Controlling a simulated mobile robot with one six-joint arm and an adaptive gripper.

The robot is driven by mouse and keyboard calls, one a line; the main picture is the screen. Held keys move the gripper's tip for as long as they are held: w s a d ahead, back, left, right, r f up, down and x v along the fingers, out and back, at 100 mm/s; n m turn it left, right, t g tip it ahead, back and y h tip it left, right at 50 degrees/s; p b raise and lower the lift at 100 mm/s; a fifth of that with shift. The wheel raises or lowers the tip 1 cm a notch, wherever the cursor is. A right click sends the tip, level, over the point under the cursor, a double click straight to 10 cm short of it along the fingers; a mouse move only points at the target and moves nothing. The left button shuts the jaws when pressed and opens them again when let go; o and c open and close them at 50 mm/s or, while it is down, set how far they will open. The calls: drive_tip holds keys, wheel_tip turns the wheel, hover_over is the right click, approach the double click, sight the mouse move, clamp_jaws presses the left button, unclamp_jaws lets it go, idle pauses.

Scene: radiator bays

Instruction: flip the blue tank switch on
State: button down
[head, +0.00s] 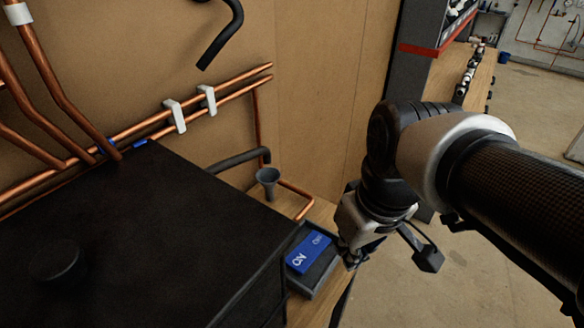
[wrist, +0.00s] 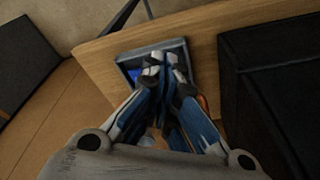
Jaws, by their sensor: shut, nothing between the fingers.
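The blue tank switch (head: 308,253) is a rocker marked ON and OFF. It sits in a grey frame (head: 325,280) on the wooden bench, beside the black tank. I cannot tell which side of the rocker is pressed. My gripper (head: 350,262) is shut and empty, pointing down at the right edge of the switch frame. In the wrist view my gripper's fingertips (wrist: 163,65) are together over the frame (wrist: 150,50). They hide most of the rocker, and only a blue patch (wrist: 133,75) shows left of them. Contact cannot be told.
The large black tank (head: 130,230) fills the lower left, close to the switch. Open floor (head: 440,275) lies to the right of the bench.

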sight(292, 260)
drive_tip(key=w+a+r+n+g+p, duration=0.2)
drive_tip(key=w+a+n+g+p, duration=0.2)
drive_tip(key=w+a+n+p, duration=0.2)
drive_tip(key=w+p, duration=0.2)
drive_tip(key=w, duration=0.2)
drive_tip(key=shift+a+r+y, duration=0.3)
drive_tip(key=shift+a+r, duration=0.1)
drive_tip(key=shift+w+f, duration=0.1)
drive_tip(key=b+x, duration=0.1)
drive_tip(key=x, duration=1.2)
drive_tip(key=shift+a+f+b, duration=0.1)
drive_tip(key=shift+f+b, duration=0.2)
drive_tip(key=shift+f, duration=0.1)
